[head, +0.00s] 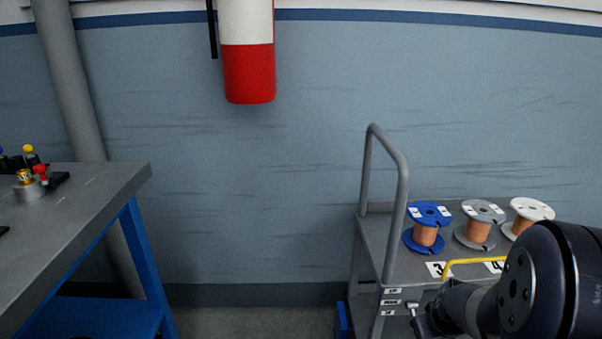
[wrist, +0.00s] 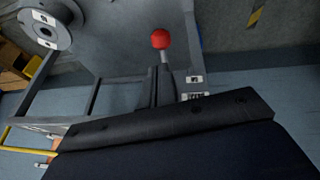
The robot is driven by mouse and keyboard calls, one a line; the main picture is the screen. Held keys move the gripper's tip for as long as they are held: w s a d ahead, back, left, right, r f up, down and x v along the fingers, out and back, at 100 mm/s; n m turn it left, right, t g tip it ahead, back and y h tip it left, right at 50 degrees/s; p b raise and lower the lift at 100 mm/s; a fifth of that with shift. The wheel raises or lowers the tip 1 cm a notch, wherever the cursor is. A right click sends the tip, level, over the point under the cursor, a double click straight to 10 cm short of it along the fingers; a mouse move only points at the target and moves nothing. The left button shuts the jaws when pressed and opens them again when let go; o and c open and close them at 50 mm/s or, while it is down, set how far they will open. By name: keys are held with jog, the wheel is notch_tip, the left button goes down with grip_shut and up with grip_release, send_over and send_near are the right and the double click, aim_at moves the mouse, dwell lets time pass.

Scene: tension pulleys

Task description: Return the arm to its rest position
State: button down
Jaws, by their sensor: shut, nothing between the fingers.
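My arm (head: 535,285) shows in the lower right of the head view, in front of the grey cart (head: 385,235). My gripper (wrist: 158,72) shows in the wrist view as two dark fingers close together, shut and empty. A dark link of my own fills the bottom of that view. A red ball knob (wrist: 161,39) on a grey rod appears just past the fingertips; whether they touch it I cannot tell.
The cart carries a blue spool (head: 427,228), a grey spool (head: 480,224) and a white spool (head: 530,213) of copper wire. A workbench (head: 95,195) stands at left. A red-and-white cylinder (head: 248,70) hangs on the wall.

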jog(key=w+r+g+p, duration=0.1)
jog(key=w+r+p, duration=0.3)
jog(key=r+p, duration=0.1)
jog(key=shift+w+r, duration=0.15)
jog(key=shift+r, duration=0.05)
jog(key=shift+a, duration=0.1)
dwell(0.4)
